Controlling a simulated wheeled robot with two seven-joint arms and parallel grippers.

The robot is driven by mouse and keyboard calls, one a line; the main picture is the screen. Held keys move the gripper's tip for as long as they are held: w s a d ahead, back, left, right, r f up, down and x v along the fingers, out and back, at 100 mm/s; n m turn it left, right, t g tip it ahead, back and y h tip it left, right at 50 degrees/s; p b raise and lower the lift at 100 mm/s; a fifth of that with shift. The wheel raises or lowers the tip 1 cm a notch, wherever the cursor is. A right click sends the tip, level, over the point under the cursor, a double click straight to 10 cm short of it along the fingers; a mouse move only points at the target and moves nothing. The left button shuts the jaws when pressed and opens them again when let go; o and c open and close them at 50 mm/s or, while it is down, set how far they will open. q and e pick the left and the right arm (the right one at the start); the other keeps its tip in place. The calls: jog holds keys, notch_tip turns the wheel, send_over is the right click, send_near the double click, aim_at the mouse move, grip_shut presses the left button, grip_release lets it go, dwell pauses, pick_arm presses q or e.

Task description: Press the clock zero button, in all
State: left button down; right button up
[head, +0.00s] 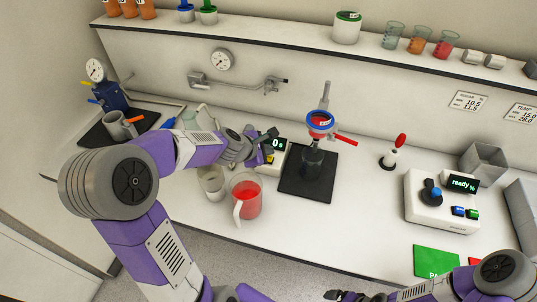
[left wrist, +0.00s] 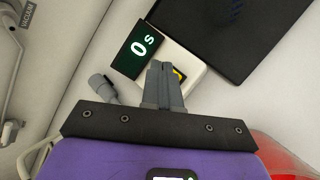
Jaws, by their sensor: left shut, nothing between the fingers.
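The clock is a small white box with a dark display (head: 277,143) reading "0 s", left of the black mat. In the left wrist view its display (left wrist: 141,45) also reads "0 s". A yellow button (left wrist: 180,74) on its white body (left wrist: 190,70) is partly hidden behind my left gripper's fingers. My left gripper (head: 264,151) is shut and empty, its tips at the clock; in the left wrist view the fingertips (left wrist: 160,66) overlap the body beside the button. Contact cannot be told. My right gripper (head: 342,295) is low at the bottom edge, far from the clock.
A red-filled jug (head: 247,201) and a clear beaker (head: 212,184) stand just in front of my left forearm. A black mat (head: 306,187) with a filter stand is right of the clock. A white device (head: 437,208) reads "ready %".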

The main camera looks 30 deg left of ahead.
pick_arm(q)
jog(key=shift+r, duration=0.1)
notch_tip(320, 180, up, 5)
jog(key=p, duration=0.5)
jog(key=shift+r, duration=0.1)
dwell(0.8)
